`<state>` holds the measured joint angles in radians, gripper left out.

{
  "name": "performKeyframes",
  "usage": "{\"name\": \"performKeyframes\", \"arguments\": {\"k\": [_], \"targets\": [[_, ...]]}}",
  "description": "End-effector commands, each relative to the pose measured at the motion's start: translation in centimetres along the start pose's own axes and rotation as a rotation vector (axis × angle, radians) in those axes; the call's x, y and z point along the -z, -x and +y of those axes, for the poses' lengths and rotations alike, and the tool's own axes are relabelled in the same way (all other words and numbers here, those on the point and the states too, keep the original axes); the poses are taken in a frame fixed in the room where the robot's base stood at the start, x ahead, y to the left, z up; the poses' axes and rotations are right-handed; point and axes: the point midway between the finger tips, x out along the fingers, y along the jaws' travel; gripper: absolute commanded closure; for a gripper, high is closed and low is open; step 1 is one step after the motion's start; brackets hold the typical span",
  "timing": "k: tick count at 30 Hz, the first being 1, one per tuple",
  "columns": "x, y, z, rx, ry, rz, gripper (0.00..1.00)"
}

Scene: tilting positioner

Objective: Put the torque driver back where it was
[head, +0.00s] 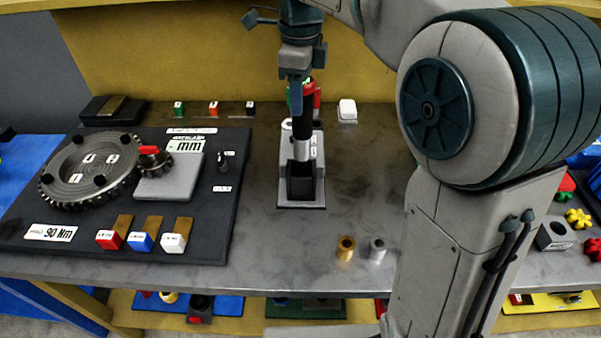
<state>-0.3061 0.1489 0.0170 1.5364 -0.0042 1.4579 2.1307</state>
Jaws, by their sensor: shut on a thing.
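My gripper (297,88) points down above the middle of the grey bench and is shut on the torque driver (304,126). The driver is upright, with a dark upper part and a silver lower part. It is directly above or in front of a grey and black stand (318,148) with a dark open socket block at its front. From this single view I cannot tell whether the driver's lower end is inside the stand or just above it. The fingers hide the driver's top.
Left is a black board (220,228) with a large gear (88,170), a small gear and several coloured blocks. A brass bushing (345,249) and a silver bushing (377,248) stand right of the stand. A white block (347,110) and a red and green object are behind.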

Motion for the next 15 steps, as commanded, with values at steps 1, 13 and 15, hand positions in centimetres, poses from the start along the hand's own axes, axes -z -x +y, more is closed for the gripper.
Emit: {"name": "performKeyframes", "arguments": {"k": [1, 13, 15], "targets": [[0.0, 0.1, 0.0, 0.002, 0.0, -0.001, 1.0], [-0.3, -5.3, 0.2, -0.001, 0.007, 0.0, 1.0], [-0.3, -5.9, 0.2, 0.0, 0.008, 0.0, 1.0]]}}
